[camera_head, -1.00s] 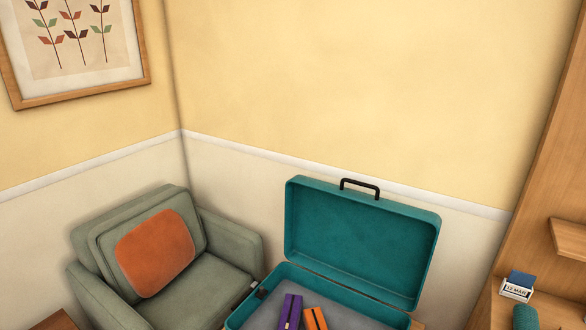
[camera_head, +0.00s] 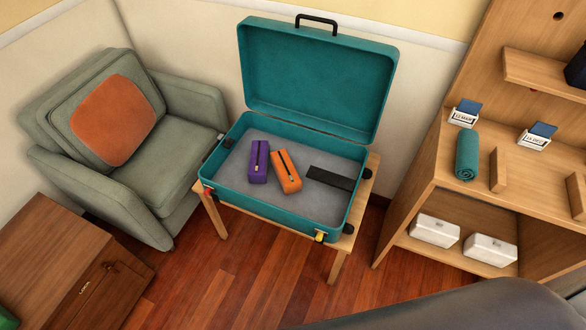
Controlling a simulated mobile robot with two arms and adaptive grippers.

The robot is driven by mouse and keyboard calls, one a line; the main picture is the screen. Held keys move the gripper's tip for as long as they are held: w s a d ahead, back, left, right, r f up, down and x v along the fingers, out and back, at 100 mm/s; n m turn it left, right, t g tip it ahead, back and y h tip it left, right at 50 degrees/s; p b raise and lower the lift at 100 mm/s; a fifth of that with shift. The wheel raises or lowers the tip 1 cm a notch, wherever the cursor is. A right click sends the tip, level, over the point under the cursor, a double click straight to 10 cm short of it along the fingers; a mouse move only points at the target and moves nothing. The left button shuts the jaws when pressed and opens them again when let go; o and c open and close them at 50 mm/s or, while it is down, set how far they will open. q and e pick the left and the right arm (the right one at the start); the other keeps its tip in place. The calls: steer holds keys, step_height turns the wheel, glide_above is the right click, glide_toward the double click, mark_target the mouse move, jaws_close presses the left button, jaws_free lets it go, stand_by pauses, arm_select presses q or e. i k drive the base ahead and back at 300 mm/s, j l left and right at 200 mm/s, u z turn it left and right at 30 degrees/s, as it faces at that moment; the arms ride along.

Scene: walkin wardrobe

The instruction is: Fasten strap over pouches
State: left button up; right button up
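An open teal suitcase (camera_head: 240,206) stands on a small wooden table, its lid (camera_head: 318,85) upright at the back. Inside on the grey lining lie a purple pouch (camera_head: 258,168) and, just right of it, an orange pouch (camera_head: 287,176). A flat black strip (camera_head: 331,178), which looks like the strap, lies to the right of the orange pouch, not over either pouch. Small dark fittings show at the suitcase's left rim (camera_head: 212,143) and right rim (camera_head: 367,173). Neither of my grippers is in view.
A green armchair (camera_head: 165,107) with an orange cushion stands left of the table (camera_head: 222,226). A wooden chest (camera_head: 84,262) is at the lower left. On the right, wooden shelving (camera_head: 432,165) holds a teal roll (camera_head: 467,157) and white boxes (camera_head: 434,230). Wooden floor (camera_head: 250,285) is clear in front.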

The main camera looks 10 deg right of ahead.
mark_target(230, 142)
steer(key=j+z, duration=0.85)
steer(key=z, duration=0.15)
